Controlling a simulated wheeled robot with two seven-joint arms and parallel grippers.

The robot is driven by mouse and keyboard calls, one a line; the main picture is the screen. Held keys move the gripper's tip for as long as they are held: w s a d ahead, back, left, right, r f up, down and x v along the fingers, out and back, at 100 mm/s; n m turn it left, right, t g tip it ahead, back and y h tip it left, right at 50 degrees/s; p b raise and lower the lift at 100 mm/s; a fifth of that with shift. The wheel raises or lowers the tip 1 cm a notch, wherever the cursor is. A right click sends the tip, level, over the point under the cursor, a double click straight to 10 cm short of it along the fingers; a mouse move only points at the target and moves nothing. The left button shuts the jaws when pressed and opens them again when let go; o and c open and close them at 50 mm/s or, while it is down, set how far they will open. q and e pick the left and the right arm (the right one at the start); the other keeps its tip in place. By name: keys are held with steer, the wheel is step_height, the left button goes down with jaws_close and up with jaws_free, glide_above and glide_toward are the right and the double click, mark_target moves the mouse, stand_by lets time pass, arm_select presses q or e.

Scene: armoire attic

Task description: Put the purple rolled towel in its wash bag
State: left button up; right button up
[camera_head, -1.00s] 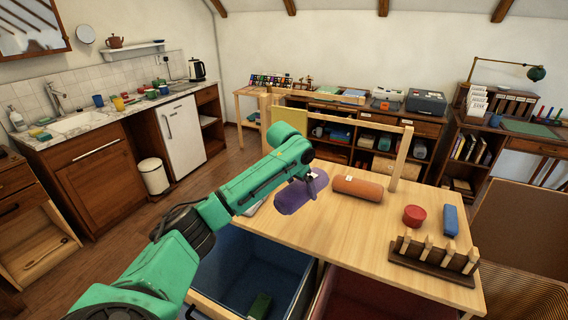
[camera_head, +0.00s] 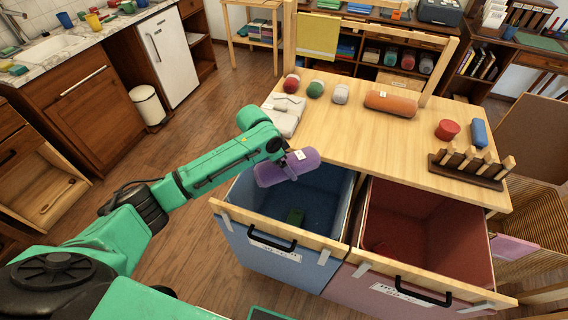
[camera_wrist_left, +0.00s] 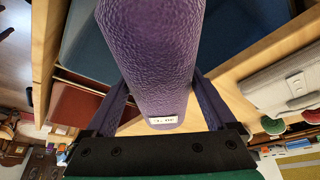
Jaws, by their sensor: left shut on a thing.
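The purple rolled towel (camera_head: 287,167) is in my left gripper (camera_head: 287,160), above the back left part of the open blue bag (camera_head: 232,236). In the left wrist view the purple towel (camera_wrist_left: 152,55) fills the middle between the two fingers, with a small white label on its near end. I cannot read the labels in the head view. My right gripper is not in view.
The wooden table (camera_head: 375,145) stands behind the bags. On it are an orange roll (camera_head: 390,103), small red, green and grey rolls, a grey folded item (camera_head: 287,118), a red cylinder (camera_head: 447,130), a blue block (camera_head: 479,133) and a peg rack (camera_head: 470,170).

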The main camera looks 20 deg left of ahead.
arm_select(q)
steer(key=shift+a+f+b, duration=0.15)
steer(key=shift+f+b, duration=0.15)
steer(key=shift+f, duration=0.45)
steer(key=shift+r, duration=0.1)
steer(key=o, duration=1.2)
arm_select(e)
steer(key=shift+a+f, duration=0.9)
arm_select(q)
steer(key=shift+r, duration=0.35)
steer(key=v, duration=1.4)
steer(key=shift+s, duration=0.2)
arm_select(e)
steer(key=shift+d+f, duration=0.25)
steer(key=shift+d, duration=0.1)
